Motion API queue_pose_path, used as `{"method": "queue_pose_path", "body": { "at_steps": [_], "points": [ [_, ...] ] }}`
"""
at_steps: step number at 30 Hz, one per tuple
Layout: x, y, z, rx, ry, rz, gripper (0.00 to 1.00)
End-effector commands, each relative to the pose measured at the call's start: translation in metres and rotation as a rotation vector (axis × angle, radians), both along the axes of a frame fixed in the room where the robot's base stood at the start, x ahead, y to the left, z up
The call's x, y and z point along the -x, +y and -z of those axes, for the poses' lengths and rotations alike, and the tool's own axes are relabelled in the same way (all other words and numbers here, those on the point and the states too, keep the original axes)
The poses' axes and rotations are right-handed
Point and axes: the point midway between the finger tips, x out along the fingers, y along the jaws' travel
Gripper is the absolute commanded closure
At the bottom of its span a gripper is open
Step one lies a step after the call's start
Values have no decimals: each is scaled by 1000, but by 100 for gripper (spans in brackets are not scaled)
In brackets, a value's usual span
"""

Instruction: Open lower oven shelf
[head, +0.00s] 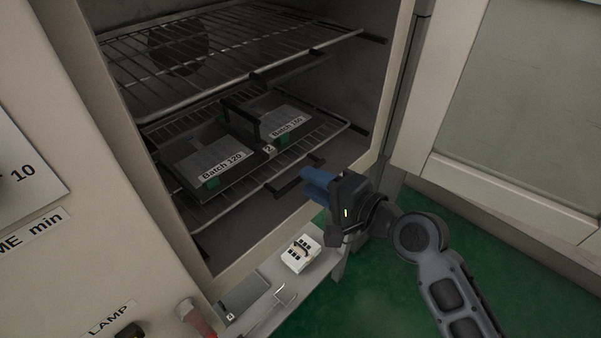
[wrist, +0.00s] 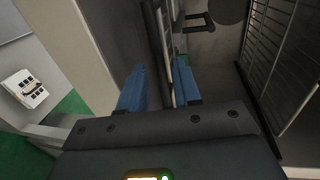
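The oven stands open. Its lower shelf (head: 325,128) is a wire rack inside the chamber, with a dark front handle (head: 283,187). Two dark trays lie on it, labelled Batch 120 (head: 190,166) and Batch 160 (head: 300,116). My gripper (head: 312,182) is at the oven opening, with its blue fingers just right of the lower handle. In the wrist view, the fingers (wrist: 160,78) are spread, one on each side of a dark bar that looks like this handle. I cannot tell whether they touch it.
The upper wire shelf (head: 225,50) is above, with its own dark handle (head: 285,70). A white keypad block (head: 300,253) sits on the ledge below the opening. The open door (head: 510,110) is at right. Green floor (head: 400,290) is clear below.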

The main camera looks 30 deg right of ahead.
Motion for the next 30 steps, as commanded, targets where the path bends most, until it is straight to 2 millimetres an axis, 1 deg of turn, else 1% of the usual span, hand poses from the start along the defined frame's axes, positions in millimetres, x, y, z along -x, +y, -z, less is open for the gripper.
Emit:
{"method": "queue_pose_path", "body": {
  "at_steps": [1,3,7,12,18,20,28,29,30],
  "points": [
    [-8,3,0,0,-1,-1,67],
    [-17,6,2,0,-1,-1,67],
    [-29,10,5,1,0,0,67],
    [-34,11,7,2,-1,1,67],
    [-35,11,7,2,-1,1,67],
    [-35,11,7,2,-1,1,72],
    [-34,11,7,2,0,1,98],
    [-34,11,7,2,0,1,100],
    [-34,11,7,2,0,1,100]
  ]
}}
